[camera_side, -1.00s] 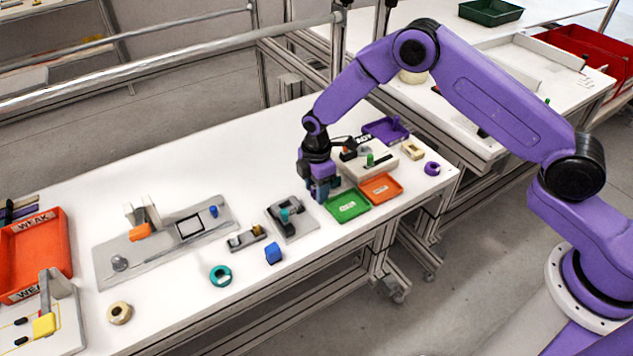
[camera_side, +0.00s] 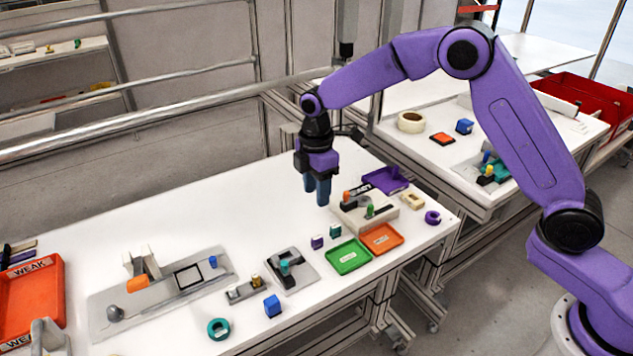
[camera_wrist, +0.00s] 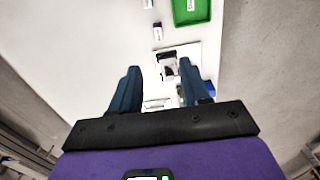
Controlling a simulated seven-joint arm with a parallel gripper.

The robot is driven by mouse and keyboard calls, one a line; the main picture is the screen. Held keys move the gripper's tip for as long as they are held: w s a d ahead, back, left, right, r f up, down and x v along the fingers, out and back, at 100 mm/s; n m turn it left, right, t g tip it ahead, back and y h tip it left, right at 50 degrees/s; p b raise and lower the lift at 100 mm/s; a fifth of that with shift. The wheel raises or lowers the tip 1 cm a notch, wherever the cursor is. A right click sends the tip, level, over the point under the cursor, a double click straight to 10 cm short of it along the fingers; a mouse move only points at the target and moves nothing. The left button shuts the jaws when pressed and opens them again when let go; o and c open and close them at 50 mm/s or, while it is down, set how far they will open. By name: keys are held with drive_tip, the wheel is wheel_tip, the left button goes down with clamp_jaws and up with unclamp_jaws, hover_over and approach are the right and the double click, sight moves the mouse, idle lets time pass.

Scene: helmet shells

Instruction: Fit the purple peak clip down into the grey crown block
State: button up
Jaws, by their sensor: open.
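A small purple block (camera_side: 317,242), which looks like the peak clip, stands on the white table left of the green tray. It also shows in the wrist view (camera_wrist: 157,32). A grey block with a dark recess and a teal peg (camera_side: 289,268) sits just in front of it; I cannot tell for certain that this is the crown block. It shows partly between my fingers in the wrist view (camera_wrist: 167,56). My gripper (camera_side: 316,196) is open and empty, pointing down, well above the table and the purple block.
A small teal block (camera_side: 335,231) stands beside the purple one. The green tray (camera_side: 331,259) and orange tray (camera_side: 381,239) lie to the right, with a pale fixture (camera_side: 385,222) behind. A blue block (camera_side: 272,306), teal ring (camera_side: 218,329) and grey fixture plate (camera_side: 135,315) lie left and front.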

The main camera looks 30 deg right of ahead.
drive_tip(key=shift+r, duration=0.75)
drive_tip(key=s+d+r+m, duration=0.1)
drive_tip(key=s+d+r, duration=0.1)
drive_tip(key=s, duration=0.7)
drive_tip(key=s+d+r+m, duration=0.1)
drive_tip(key=s+d+r, duration=0.2)
drive_tip(key=s, duration=0.6)
drive_tip(key=s+d+r+m, duration=0.1)
drive_tip(key=s+d+r, duration=0.1)
drive_tip(key=s, duration=0.8)
drive_tip(key=shift+d+r+m, duration=0.2)
drive_tip(key=shift+m, duration=0.9)
drive_tip(key=s+d, duration=0.2)
drive_tip(key=s, duration=0.1)
drive_tip(key=s+d, duration=0.2)
drive_tip(key=s, duration=0.1)
drive_tip(key=s+d+f, duration=0.1)
drive_tip(key=s+d, duration=0.1)
drive_tip(key=s, duration=0.1)
drive_tip(key=shift+d, duration=0.25)
drive_tip(key=c, duration=0.3)
